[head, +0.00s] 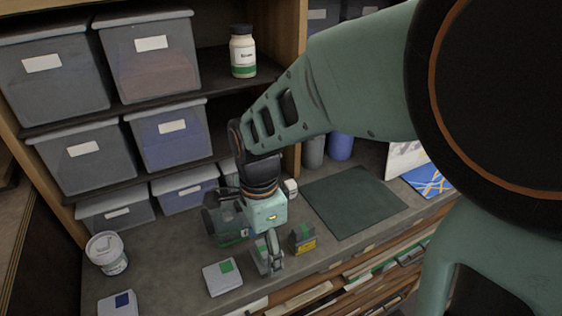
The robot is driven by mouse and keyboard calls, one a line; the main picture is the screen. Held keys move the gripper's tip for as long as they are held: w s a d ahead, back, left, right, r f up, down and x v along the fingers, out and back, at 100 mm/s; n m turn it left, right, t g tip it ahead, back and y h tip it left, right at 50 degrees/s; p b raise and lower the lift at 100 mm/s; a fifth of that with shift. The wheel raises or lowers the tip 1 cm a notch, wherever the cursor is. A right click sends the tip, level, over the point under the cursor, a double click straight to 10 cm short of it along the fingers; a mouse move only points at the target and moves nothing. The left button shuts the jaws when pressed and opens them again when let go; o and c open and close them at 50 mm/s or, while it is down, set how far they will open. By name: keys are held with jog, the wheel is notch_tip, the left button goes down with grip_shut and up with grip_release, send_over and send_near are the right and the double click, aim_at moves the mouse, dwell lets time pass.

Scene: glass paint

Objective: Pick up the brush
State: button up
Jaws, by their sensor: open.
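I cannot make out a brush anywhere in the head view; it may be hidden or too small to tell. My gripper (226,220) is above the grey worktop (165,255), in front of the lower bins. Its dark fingers are small in this view and partly hidden by the wrist, and they look apart. I cannot see anything held between them. A pale cup or jar (107,253) stands at the left of the worktop, with something unclear at its top.
Two flat grey blocks, one with a green square (222,278) and one with a blue square (118,304), lie near the front. A small yellow-labelled box (303,239) stands beside a dark green mat (352,203). Shelves with grey bins (158,75) and a white bottle (243,52) rise behind.

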aim_at(263, 248)
jog(key=shift+f+b, duration=0.95)
jog(key=shift+f, duration=0.65)
jog(key=shift+r, duration=0.1)
jog(key=c, duration=1.3)
